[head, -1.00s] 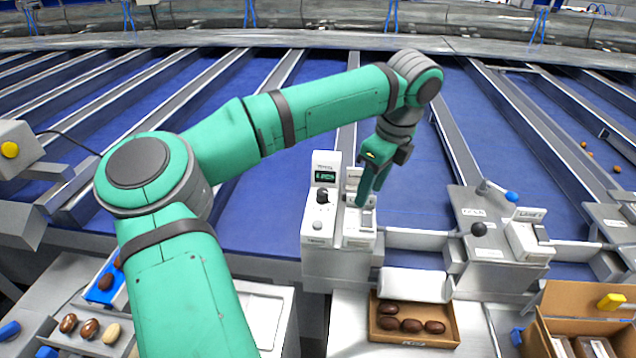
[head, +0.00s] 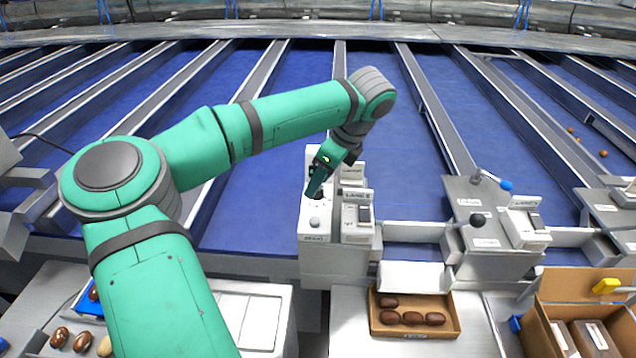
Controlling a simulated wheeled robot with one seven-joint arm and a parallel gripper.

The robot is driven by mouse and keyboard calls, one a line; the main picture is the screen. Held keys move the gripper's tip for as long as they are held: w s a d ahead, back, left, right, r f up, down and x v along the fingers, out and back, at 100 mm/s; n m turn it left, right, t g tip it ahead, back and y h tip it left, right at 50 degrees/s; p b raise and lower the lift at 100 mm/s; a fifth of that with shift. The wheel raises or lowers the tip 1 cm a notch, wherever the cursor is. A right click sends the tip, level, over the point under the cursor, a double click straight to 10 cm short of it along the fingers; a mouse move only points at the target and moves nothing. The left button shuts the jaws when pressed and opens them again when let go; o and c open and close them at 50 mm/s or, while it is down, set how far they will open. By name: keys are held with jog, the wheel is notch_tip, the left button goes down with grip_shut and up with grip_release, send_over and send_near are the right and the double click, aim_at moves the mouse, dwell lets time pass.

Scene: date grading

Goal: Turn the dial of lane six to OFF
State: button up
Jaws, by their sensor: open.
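A white control box (head: 313,238) stands at the near end of the blue lanes. The black dial on its top face is mostly covered by my gripper (head: 316,190). My gripper is open and points down at the dial from above and slightly right. I cannot tell whether the fingers touch the dial or which way it is set. A round grey button (head: 315,222) shows below it. The box's display is hidden behind my gripper. Beside it on the right is a switch panel (head: 357,232) with a lane label that is too small to read surely.
A cardboard tray (head: 376,329) with several dark dates lies in front, with a white block (head: 413,275) behind it. At right stand a grey station (head: 470,190) with a blue-knobbed lever (head: 505,185) and an open carton (head: 545,310). Blue lanes with metal dividers fill the back.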

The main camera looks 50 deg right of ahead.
jog(key=shift+w+f, duration=0.1)
jog(key=shift+f, duration=0.3)
jog(key=shift+d+f, duration=0.2)
jog(key=shift+f, duration=0.05)
jog(key=shift+a, duration=0.1)
jog(key=c, duration=1.1)
jog(key=shift+o, duration=0.2)
